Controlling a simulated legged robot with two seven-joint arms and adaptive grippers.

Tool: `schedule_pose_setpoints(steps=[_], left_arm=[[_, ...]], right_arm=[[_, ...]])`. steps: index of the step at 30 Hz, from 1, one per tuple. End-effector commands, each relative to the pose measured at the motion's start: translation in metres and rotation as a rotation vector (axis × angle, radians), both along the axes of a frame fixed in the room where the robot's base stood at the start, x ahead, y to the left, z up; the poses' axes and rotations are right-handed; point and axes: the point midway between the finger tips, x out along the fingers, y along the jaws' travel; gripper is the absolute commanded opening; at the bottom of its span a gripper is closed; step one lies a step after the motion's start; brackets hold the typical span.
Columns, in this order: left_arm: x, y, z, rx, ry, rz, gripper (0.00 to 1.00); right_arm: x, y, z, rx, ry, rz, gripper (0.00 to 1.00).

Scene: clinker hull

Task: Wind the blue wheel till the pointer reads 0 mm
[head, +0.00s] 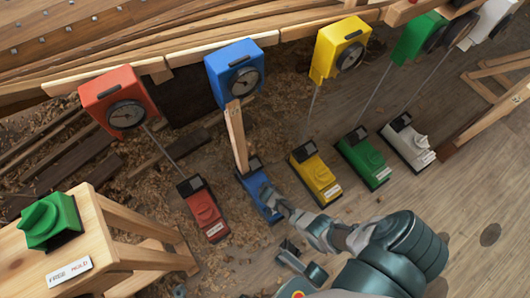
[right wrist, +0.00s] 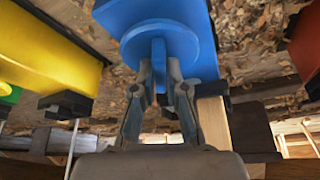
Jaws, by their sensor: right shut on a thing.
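The blue floor unit (head: 258,188) stands below the blue dial box (head: 232,70), whose round dial (head: 245,80) is too small to read. In the right wrist view, the blue wheel (right wrist: 183,40) is a round disc with an upright fin (right wrist: 158,62). My right gripper (head: 267,200) reaches the blue unit from the lower right. In the wrist view its two fingers (right wrist: 159,90) are shut on the fin, one on each side. The wheel is mostly hidden by the gripper in the head view. My left gripper is not in view.
Red (head: 204,212), yellow (head: 314,172), green (head: 362,158) and white (head: 408,145) units stand alongside. A wooden batten (head: 237,137) runs between the blue box and unit.

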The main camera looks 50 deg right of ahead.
Motion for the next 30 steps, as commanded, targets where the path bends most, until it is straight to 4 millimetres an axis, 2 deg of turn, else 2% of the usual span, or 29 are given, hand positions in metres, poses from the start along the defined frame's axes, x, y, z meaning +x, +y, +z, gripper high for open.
schedule_pose_setpoints(steps=[1, 12, 13, 15, 16, 30], left_arm=[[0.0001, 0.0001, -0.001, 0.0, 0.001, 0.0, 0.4], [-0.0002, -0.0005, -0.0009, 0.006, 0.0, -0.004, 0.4], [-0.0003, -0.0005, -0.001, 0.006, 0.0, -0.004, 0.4], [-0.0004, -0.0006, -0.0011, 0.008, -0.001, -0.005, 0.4], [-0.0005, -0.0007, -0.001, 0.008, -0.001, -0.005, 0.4], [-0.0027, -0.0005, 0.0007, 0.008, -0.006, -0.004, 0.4]], right_arm=[[-0.006, 0.0001, -0.0041, 0.001, 0.013, -0.007, 0.0], [-0.0058, 0.0004, -0.0038, 0.002, 0.012, -0.01, 0.0], [-0.0058, 0.0005, -0.0039, 0.002, 0.012, -0.01, 0.17], [-0.0055, 0.0004, -0.0038, 0.002, 0.011, -0.01, 0.35], [-0.0051, 0.0006, -0.0035, 0.002, 0.011, -0.01, 0.38], [-0.0025, 0.0017, 0.0019, 0.002, 0.001, -0.006, 0.38]])
